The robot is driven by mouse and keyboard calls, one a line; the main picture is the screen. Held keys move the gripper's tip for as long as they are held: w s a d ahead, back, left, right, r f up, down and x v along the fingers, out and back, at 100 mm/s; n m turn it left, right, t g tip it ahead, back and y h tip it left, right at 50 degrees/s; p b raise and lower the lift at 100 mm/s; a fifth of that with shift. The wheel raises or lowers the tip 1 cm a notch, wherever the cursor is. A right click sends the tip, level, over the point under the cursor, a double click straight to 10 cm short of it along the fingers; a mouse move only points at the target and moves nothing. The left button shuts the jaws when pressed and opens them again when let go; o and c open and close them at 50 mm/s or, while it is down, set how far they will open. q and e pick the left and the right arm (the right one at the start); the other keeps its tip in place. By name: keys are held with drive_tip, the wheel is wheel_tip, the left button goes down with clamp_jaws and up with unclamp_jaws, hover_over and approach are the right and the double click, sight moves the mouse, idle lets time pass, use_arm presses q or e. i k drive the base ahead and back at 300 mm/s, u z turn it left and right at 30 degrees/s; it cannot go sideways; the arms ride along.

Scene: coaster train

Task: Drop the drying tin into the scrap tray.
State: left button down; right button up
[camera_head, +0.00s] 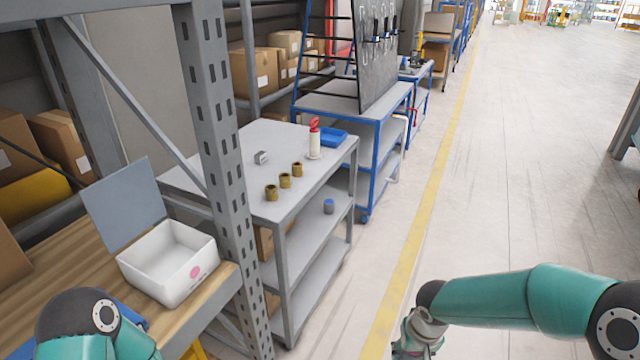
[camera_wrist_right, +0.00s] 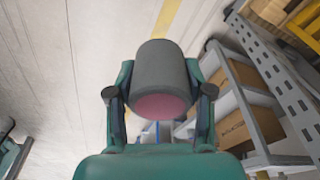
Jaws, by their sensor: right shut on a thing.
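My right gripper (camera_head: 412,345) is low in the head view, out over the bare floor to the right of the grey cart. In the right wrist view it is shut on a dark grey cylindrical tin (camera_wrist_right: 158,72) with a pink end, held between the two fingers. A blue tray (camera_head: 332,137) lies on the top of the grey cart, and a white open box (camera_head: 142,267) with a pink dot stands on the wooden bench. No label shows which is the scrap tray. My left arm enters at lower left; its gripper is out of view.
The grey cart (camera_head: 238,152) carries 3 brass-coloured cylinders (camera_head: 285,181), a white bottle with a red top (camera_head: 314,140) and a small grey block. A grey rack post (camera_head: 215,130) rises between bench and cart.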

sight(333, 140)
drive_tip(key=i, duration=0.9)
drive_tip(key=z, duration=0.05)
